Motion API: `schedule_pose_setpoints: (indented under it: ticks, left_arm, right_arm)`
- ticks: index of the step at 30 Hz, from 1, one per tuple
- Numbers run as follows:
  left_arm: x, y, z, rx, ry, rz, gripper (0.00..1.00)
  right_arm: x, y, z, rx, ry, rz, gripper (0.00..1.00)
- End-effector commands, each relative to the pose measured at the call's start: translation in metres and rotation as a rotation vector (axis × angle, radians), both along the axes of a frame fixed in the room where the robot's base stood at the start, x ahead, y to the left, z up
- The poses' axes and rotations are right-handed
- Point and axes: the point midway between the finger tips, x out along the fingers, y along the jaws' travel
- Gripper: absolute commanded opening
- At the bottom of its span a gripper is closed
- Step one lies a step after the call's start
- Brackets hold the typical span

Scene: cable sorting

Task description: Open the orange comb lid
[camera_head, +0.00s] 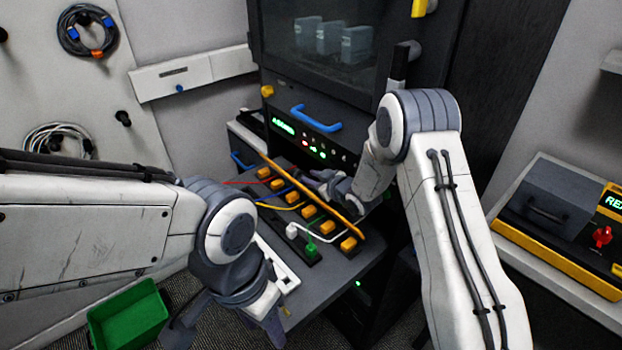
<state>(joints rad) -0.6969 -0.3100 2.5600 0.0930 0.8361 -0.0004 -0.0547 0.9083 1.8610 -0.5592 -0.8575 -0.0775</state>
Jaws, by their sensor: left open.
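The orange comb lid (335,211) is a long thin orange bar running diagonally over the dark comb strip, from upper left to lower right. I cannot tell how far it is raised from the strip. My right gripper (322,180) is just behind the lid's middle, close to it; the lid and the wrist partly hide its fingers, so touch and jaw state are unclear. My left gripper (228,328) is open, low at front left, away from the lid.
A black cabinet with a blue handle (315,118) stands behind the strip. A green bin (128,318) is on the floor at lower left. Coiled cables (86,31) hang on the left wall. A grey box (553,195) sits on the right shelf. The grey shelf (335,268) in front of the strip has some bare room.

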Motion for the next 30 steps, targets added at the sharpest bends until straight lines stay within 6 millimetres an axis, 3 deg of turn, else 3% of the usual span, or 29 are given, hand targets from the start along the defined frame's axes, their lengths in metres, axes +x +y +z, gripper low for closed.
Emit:
schedule_pose_setpoints:
  ticks: [10,21,30]
  left_arm:
    - [0.000,0.000,-0.002,0.000,0.000,0.000,0.50]
    - [0.000,0.000,-0.012,0.000,0.000,0.000,0.50]
    - [0.000,0.000,-0.014,0.000,0.000,0.000,0.50]
  right_arm:
    - [-0.008,-0.005,0.003,-0.001,0.001,0.000,0.30]
    - [-0.065,-0.036,0.029,0.000,-0.001,-0.003,0.30]
    - [-0.086,-0.047,0.039,0.000,-0.001,-0.001,0.30]
